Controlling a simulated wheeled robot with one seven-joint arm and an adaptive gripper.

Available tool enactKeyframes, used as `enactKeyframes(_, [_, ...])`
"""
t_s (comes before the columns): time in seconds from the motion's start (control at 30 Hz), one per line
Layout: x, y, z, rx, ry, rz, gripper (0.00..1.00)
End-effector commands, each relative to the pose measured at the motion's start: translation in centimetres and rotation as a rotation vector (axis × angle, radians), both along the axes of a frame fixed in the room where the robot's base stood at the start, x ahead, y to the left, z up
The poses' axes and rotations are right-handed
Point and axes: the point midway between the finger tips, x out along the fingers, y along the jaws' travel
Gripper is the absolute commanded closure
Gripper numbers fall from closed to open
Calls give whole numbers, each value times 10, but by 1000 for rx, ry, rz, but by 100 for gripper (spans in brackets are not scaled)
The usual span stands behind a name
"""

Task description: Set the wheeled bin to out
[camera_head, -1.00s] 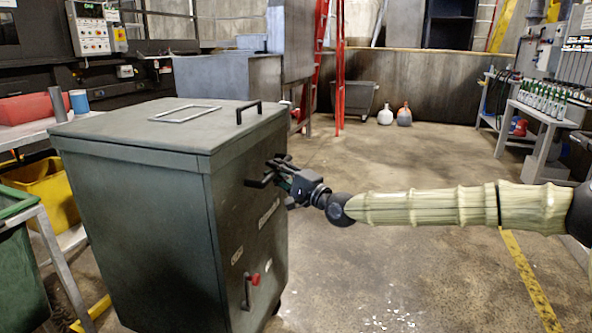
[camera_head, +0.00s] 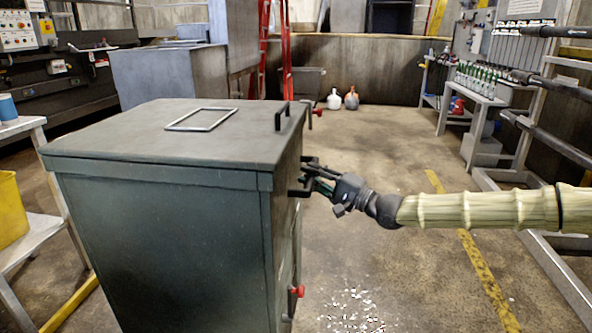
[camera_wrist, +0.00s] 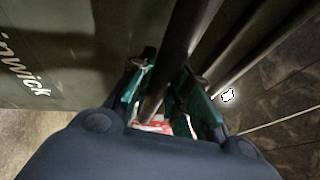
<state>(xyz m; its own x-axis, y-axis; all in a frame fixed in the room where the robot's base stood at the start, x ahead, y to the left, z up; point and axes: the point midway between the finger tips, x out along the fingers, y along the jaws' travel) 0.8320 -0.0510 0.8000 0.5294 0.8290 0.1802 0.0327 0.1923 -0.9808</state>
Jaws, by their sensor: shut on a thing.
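The wheeled bin (camera_head: 165,240) is a large grey-green box with a flat lid, standing upright on the floor at the left of the head view. A dark side handle (camera_head: 295,193) juts from its right face. My gripper (camera_head: 318,178) is shut on this handle. In the wrist view, my gripper (camera_wrist: 165,95) has its green-lined fingers on either side of the dark handle bar (camera_wrist: 180,50). The bin's labelled face (camera_wrist: 50,60) shows at the upper left there. The bin's wheels are hidden.
A red-knobbed lever (camera_head: 297,290) sits low on the bin's right face. A metal table (camera_head: 30,250) with a yellow tub (camera_head: 10,210) stands at left. A metal rack (camera_head: 530,155) stands at right. Open floor with a yellow line (camera_head: 470,260) lies between.

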Motion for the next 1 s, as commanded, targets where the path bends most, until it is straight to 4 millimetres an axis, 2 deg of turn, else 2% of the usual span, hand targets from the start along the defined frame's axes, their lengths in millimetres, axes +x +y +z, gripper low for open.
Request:
enactKeyframes(0.17, [-1, -8, 0, 0, 0, -1, 100])
enactKeyframes(0.47, [-1, -9, 0, 0, 0, -1, 100])
enactKeyframes(0.5, [-1, -9, 0, 0, 0, -1, 80])
enactKeyframes(0.6, [-1, -8, 0, 0, 0, -1, 62])
enactKeyframes(0.63, [-1, -8, 0, 0, 0, -1, 59])
enactKeyframes(1.0, [-3, -10, 0, 0, -1, -1, 59])
